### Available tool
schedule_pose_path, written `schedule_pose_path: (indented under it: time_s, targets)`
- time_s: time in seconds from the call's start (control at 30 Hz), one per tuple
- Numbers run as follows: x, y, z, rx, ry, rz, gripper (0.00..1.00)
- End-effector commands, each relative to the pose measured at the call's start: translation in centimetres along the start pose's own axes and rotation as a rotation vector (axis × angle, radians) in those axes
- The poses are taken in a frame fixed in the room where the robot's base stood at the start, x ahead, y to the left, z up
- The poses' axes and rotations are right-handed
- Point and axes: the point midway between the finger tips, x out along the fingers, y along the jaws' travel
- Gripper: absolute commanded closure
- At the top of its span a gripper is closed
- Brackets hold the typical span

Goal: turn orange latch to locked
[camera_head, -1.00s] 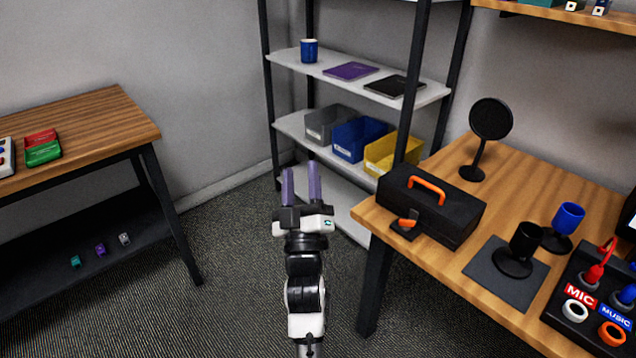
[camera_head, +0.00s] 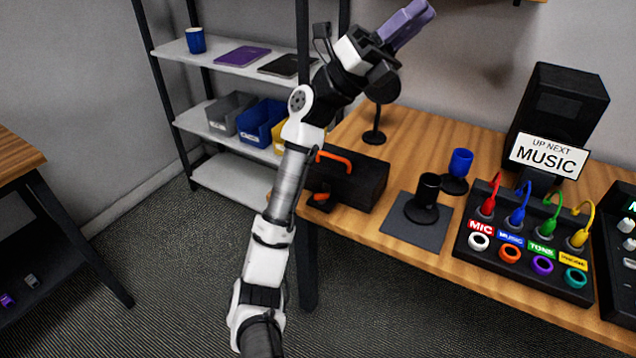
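The orange latch (camera_head: 320,198) is on the front of a black toolbox (camera_head: 362,186), low at its left end. My arm passes just left of it and hides part of the toolbox's left side. The toolbox has an orange handle (camera_head: 335,160) on top. Whether the latch is locked cannot be made out at this size. My gripper (camera_head: 408,22) with purple fingers is raised high above the table, up and right of the toolbox, and points up to the right. It touches nothing. The fingers overlap in this view, so their opening cannot be judged.
A wooden table (camera_head: 400,258) bears the toolbox, a round black stand (camera_head: 374,137), a mat (camera_head: 400,232) with a black cup (camera_head: 427,193), a blue cup (camera_head: 459,165), and a panel of coloured plugs (camera_head: 470,240). A "MUSIC" sign (camera_head: 548,157) stands behind. Shelves (camera_head: 215,120) stand left.

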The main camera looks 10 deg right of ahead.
Motion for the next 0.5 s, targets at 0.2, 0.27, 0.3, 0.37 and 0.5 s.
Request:
schedule_pose_path:
  time_s: [0.2, 0.27, 0.3, 0.37, 0.5]
  targets:
    - [-0.9, 9.2, -5.0, 0.334, 0.525, 0.335, 0.8]
    - [-3.5, 11.7, -5.8, 0.403, 0.681, 0.428, 0.8]
    - [-5.7, 13.1, -6.0, 0.441, 0.789, 0.491, 0.8]
    - [-9.8, 14.9, -5.9, 0.485, 0.953, 0.585, 0.8]
    - [-20.9, 16.1, -3.9, 0.511, 1.321, 0.79, 0.8]
